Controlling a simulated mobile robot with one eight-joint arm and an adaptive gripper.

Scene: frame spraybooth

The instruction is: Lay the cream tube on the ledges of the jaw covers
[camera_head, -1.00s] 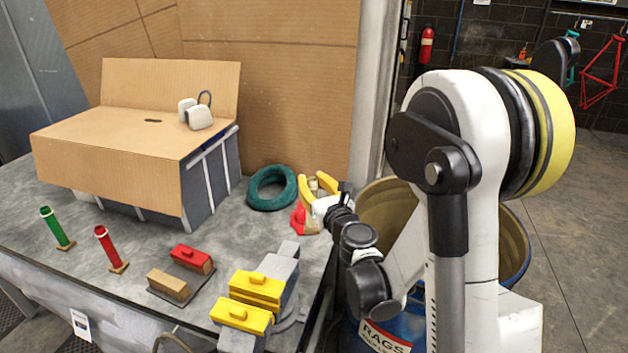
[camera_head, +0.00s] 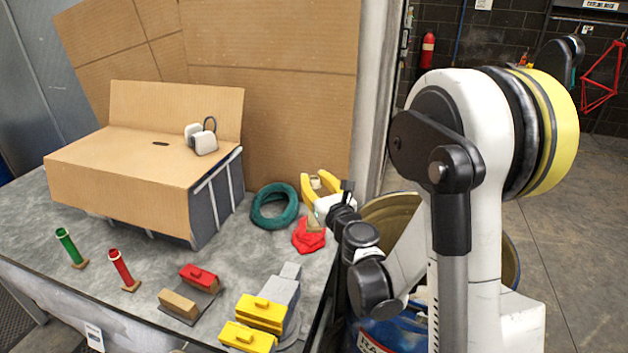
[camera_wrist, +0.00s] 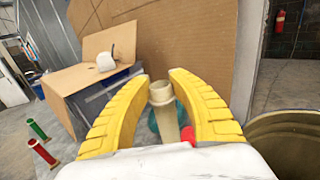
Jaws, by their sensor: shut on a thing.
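My gripper (camera_head: 321,187) has two yellow fingers and is shut on the cream tube (camera_wrist: 162,112). In the wrist view the tube's open round end points up between the fingers (camera_wrist: 164,90). In the head view the tube is mostly hidden by my gripper; a tan piece (camera_head: 314,226) shows just below it, perhaps the tube's foot. The yellow jaw covers, one behind (camera_head: 261,314) and one in front (camera_head: 248,338), sit on the grey vise (camera_head: 284,290) at the bench's front right. They are empty on top. My gripper is above and behind them.
A teal ring (camera_head: 275,206) and a crumpled red thing (camera_head: 308,240) lie near my gripper. Red and tan blocks (camera_head: 199,277) lie left of the vise. A large cardboard-topped box (camera_head: 145,163) stands behind.

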